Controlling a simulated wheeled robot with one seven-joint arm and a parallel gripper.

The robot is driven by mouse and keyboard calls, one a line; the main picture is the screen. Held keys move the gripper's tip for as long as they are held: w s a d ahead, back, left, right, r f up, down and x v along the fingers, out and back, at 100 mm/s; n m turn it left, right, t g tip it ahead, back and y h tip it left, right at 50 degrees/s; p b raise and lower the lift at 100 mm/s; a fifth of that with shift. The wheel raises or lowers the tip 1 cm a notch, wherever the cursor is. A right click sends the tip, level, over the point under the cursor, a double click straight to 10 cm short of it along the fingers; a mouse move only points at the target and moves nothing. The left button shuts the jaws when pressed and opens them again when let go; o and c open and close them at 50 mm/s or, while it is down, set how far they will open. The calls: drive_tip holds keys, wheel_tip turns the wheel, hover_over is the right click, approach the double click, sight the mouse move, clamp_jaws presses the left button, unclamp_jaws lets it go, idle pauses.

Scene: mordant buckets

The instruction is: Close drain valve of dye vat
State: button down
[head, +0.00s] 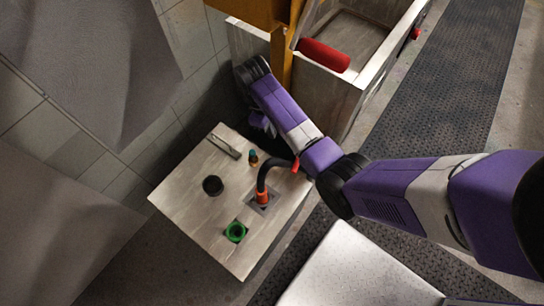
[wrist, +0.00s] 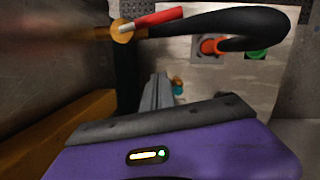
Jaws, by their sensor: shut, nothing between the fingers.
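The drain valve shows in the wrist view as a brass body (wrist: 122,32) with a red lever (wrist: 160,17). The lever points right, slightly angled to the pipe, and a black hose (wrist: 245,20) runs from the valve. In the head view the red lever (head: 296,164) shows small beside my forearm; the valve body is hidden. The steel dye vat (head: 352,98) stands at the top. My gripper (wrist: 158,78) is shut and empty, its grey fingers apart from the lever, below it in the wrist picture. In the head view its fingers are hidden behind my arm.
A grey platform (head: 180,199) carries an orange hose fitting (head: 263,197), a green fitting (head: 235,232), a black ring (head: 212,185), a small teal-and-orange piece (head: 253,157) and a metal bar (head: 224,146).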

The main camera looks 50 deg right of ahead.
drive_tip(key=s+f+p, duration=0.1)
drive_tip(key=s+f, duration=0.6)
drive_tip(key=f, duration=0.2)
drive_tip(key=shift+s+d+g, duration=0.3)
drive_tip(key=shift+s+d, duration=0.05)
drive_tip(key=shift+d, duration=0.05)
